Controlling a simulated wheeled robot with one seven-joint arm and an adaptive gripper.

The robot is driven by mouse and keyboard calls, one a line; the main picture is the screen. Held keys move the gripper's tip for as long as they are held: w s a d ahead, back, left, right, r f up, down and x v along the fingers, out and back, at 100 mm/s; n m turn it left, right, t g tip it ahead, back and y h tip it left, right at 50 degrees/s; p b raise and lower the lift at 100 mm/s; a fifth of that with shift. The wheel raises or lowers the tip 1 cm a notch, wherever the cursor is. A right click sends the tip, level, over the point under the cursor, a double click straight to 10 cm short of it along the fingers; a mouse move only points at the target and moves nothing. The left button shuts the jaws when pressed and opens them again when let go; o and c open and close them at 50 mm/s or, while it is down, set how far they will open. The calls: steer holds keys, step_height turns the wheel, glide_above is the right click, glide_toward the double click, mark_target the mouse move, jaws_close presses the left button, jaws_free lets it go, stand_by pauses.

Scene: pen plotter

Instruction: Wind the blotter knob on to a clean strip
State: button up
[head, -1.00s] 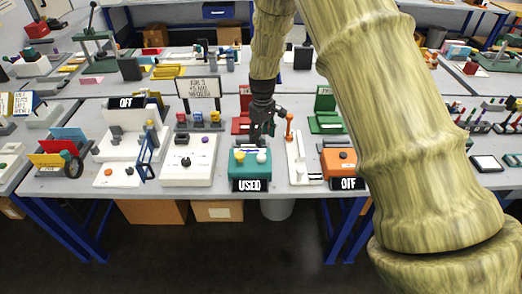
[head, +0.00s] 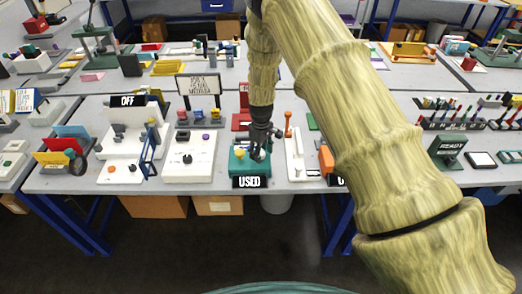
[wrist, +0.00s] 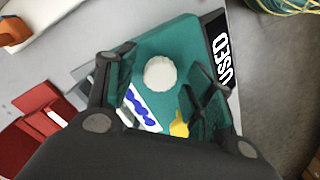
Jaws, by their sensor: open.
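The teal blotter box (head: 241,171) stands at the table's front edge, with a black sign (head: 250,181) reading USED on its front. In the wrist view its top carries a white round knob (wrist: 160,74), a yellow knob (wrist: 181,123) and a white strip with blue blots (wrist: 140,106). My gripper (head: 260,156) is over the box, pointing down. In the wrist view its fingers are spread, with the white knob showing between them. I cannot tell whether either finger touches it. In the head view the gripper largely hides the white knob.
A white panel with dark knobs (head: 189,165) stands left of the box. A white base with an orange lever (head: 288,125) stands close on the right, beside an orange box (head: 326,158) partly hidden by my arm. A red object (wrist: 42,114) lies behind the box.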

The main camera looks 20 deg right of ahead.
steer(key=shift+f, duration=0.1)
steer(key=shift+c, duration=0.4)
steer(key=c, duration=0.9)
steer(key=shift+c, duration=0.2)
steer(key=m+b, duration=0.2)
steer(key=m, duration=0.1)
steer(key=shift+f+m, duration=0.1)
steer(key=shift+m, duration=0.3)
steer(key=m+b, duration=0.2)
steer(key=m, duration=0.2)
steer(key=shift+m, duration=0.3)
steer(key=m+b, duration=0.1)
steer(key=m, duration=0.8)
steer(key=shift+b, duration=0.4)
